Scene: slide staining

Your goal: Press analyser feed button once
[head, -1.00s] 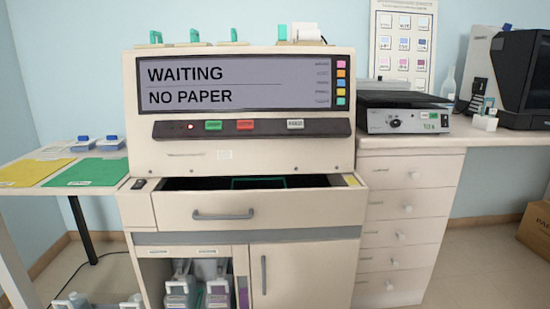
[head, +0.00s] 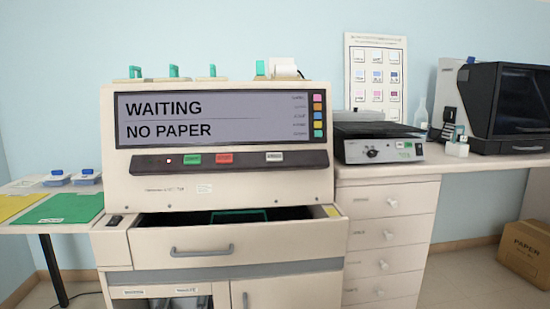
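The analyser (head: 145,188) is a cream cabinet facing me. Its screen (head: 218,120) reads "WAITING" and "NO PAPER". On the dark strip (head: 250,167) below the screen are a green button (head: 194,159), a red button (head: 224,158) and a white button (head: 274,156). Their labels are too small to read, so I cannot tell which one is the feed button. A small light (head: 168,160) sits left of the green button. Neither of my grippers is in view, and nothing touches the buttons.
A top drawer (head: 290,238) below the panel stands partly open. A paper roll (head: 284,67) shows on top of the analyser. A grey device (head: 380,147) and a black machine (head: 510,100) stand on the right counter. A cardboard box marked "PAPER" (head: 525,255) is on the floor at right.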

